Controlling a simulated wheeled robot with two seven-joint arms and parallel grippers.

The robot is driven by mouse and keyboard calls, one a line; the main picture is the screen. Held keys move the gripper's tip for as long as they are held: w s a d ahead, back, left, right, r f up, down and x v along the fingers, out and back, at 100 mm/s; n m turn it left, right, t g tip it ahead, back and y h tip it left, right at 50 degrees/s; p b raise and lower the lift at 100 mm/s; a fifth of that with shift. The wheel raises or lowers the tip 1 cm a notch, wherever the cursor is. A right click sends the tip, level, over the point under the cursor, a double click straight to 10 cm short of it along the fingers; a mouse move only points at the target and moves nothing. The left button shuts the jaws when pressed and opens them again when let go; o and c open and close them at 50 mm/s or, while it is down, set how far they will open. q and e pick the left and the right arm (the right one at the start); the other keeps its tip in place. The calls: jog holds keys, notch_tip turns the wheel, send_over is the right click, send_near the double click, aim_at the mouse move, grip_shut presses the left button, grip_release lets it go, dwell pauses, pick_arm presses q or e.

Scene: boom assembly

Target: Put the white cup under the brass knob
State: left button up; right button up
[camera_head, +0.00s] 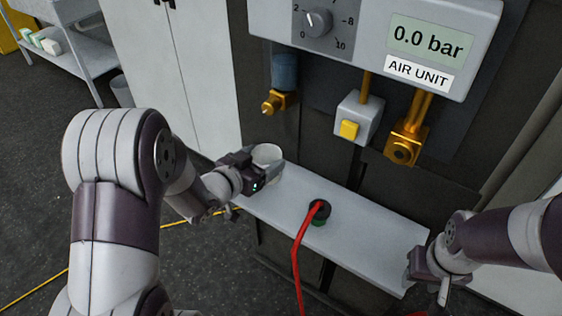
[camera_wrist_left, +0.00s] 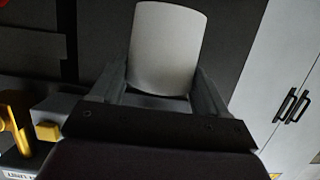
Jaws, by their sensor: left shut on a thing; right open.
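The white cup (camera_head: 268,153) is at the left end of the grey shelf (camera_head: 375,250), close to the dark panel. My left gripper (camera_head: 252,168) is shut on it; the wrist view also shows the cup (camera_wrist_left: 166,48) between the two fingers (camera_wrist_left: 160,88). The brass knob (camera_head: 271,106), below a blue cylinder, is above the cup in the head view. I cannot tell whether the cup touches the shelf or is exactly below the knob. My right gripper (camera_head: 432,270) is open and apart from the cup, at the shelf's right end.
A red hose (camera_head: 298,250) rises to a dark round fitting on the shelf and hangs over its front edge. A white cabinet (camera_head: 185,75) stands at the left.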

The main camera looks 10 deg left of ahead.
aim_at(274, 154)
pick_arm(q)
jog(key=x, duration=0.8)
jog(key=shift+s+f, duration=0.1)
jog(key=shift+f, duration=0.1)
notch_tip(274, 154, down, 4)
jog(key=shift+f+b, duration=0.1)
jog(key=shift+b, duration=0.3)
jog(key=shift+f, duration=0.2)
jog(key=o, duration=1.1)
jog(key=shift+r, duration=0.35)
jog(key=shift+g+y, duration=0.5)
jog(key=v, duration=0.3)
jog(key=a+f+v, duration=0.1)
jog(key=v, duration=0.7)
jog(key=shift+s+a+f+p, duration=0.25)
jog(key=shift+f+p, duration=0.05)
jog(key=shift+p, duration=0.1)
jog(key=s+d+n+g+y, duration=0.2)
jog(key=s+n+g+y, duration=0.1)
jog(key=s+g, duration=0.8)
jog(key=s+y, duration=0.1)
jog(key=s, duration=0.3)
jog(key=shift+s+f+n+g, duration=0.15)
jog(key=shift+f+n+g, duration=0.15)
jog(key=shift+f+n, duration=0.1)
